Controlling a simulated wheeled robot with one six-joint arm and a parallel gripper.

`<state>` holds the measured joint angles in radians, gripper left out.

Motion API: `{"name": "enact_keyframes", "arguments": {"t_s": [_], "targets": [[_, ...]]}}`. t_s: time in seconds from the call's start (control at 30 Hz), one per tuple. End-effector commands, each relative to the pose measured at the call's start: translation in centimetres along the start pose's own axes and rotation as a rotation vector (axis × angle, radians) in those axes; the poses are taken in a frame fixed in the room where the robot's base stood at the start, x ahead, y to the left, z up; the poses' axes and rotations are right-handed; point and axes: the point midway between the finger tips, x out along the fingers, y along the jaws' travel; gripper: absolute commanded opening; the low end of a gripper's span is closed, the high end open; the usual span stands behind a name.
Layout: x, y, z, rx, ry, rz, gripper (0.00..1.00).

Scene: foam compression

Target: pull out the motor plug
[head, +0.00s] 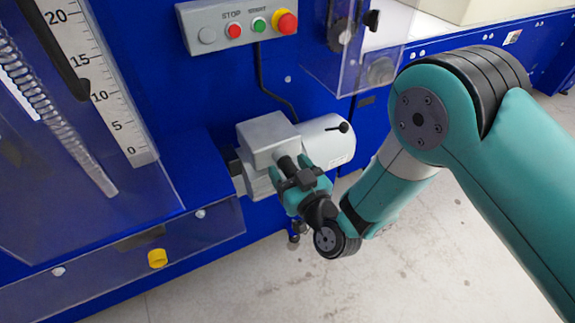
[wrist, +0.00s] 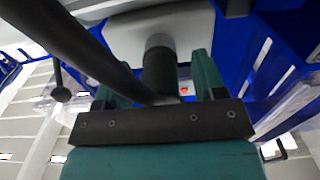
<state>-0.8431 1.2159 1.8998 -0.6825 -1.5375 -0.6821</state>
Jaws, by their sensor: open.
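The motor plug (head: 285,163) is a dark cylinder on the grey terminal box (head: 268,138) of the white motor (head: 328,140). My gripper (head: 295,181) is right at the plug in the head view and partly covers it. In the wrist view, the plug (wrist: 159,68) stands between the two teal fingers of my gripper (wrist: 157,80), with a gap visible on the right side. The fingers are open around it. A thick dark cable (wrist: 75,45) runs from the upper left to the plug's near end. Whether the fingers touch the plug is not clear.
A control panel (head: 237,25) with buttons and a red-yellow stop knob is above the motor. A clear guard (head: 350,60) hangs at its upper right. A scale (head: 110,90) and a yellow cap (head: 157,258) are at left. The floor (head: 400,260) in front is clear.

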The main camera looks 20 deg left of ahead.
Motion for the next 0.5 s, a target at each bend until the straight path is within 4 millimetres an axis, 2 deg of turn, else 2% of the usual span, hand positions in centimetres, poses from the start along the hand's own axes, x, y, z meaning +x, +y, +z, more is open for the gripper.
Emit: {"name": "enact_keyframes", "arguments": {"t_s": [0.33, 0.37, 0.5], "targets": [[0.0, 0.0, 0.01, 0.0, 0.0, 0.0, 0.64], [0.0, 0.0, 0.0, 0.0, 0.0, 0.0, 0.62], [0.0, 0.0, 0.0, 0.0, 0.0, 0.0, 0.29]]}}
